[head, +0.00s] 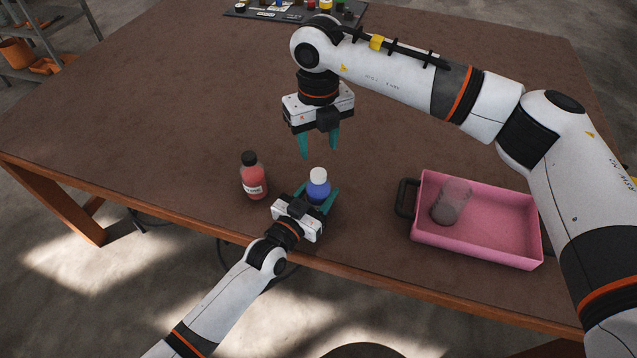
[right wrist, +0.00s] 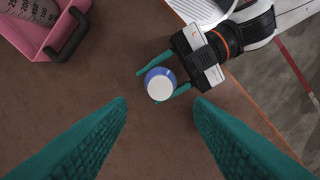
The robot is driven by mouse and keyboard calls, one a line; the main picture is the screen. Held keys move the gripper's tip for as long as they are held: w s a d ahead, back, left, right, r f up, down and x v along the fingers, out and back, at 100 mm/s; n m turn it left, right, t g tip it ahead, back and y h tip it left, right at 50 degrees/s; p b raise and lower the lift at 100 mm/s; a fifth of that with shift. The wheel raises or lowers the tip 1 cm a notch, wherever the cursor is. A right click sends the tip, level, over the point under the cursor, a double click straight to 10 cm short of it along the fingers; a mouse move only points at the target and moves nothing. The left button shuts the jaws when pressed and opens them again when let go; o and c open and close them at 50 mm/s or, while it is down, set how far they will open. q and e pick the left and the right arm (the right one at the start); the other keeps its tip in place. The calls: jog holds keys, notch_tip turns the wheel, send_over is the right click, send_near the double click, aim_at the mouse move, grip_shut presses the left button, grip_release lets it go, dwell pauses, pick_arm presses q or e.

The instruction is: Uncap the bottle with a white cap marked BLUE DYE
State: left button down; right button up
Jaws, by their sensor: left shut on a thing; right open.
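The bottle with blue contents (head: 318,188) stands upright near the table's front edge with its white cap (head: 319,174) on. No label on it is readable in these views. In the right wrist view the white cap (right wrist: 160,86) shows from above. My left gripper (head: 321,196) is shut on the blue bottle's body, below the cap. It also shows in the right wrist view (right wrist: 163,82). My right gripper (head: 319,155) is open and empty, pointing down above the table, behind and above the bottle in the head view. Its fingers also show in the right wrist view (right wrist: 160,112).
A red bottle with a black cap (head: 253,176) stands left of the blue one. A pink tray (head: 490,246) with a black handle, to the right, holds a clear grey container (head: 452,202). A dark board (head: 290,14) with small items lies at the back. The table's middle left is clear.

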aim_at(318, 173)
jog(key=m, duration=1.3)
jog(key=shift+f, duration=0.5)
notch_tip(318, 173, down, 7)
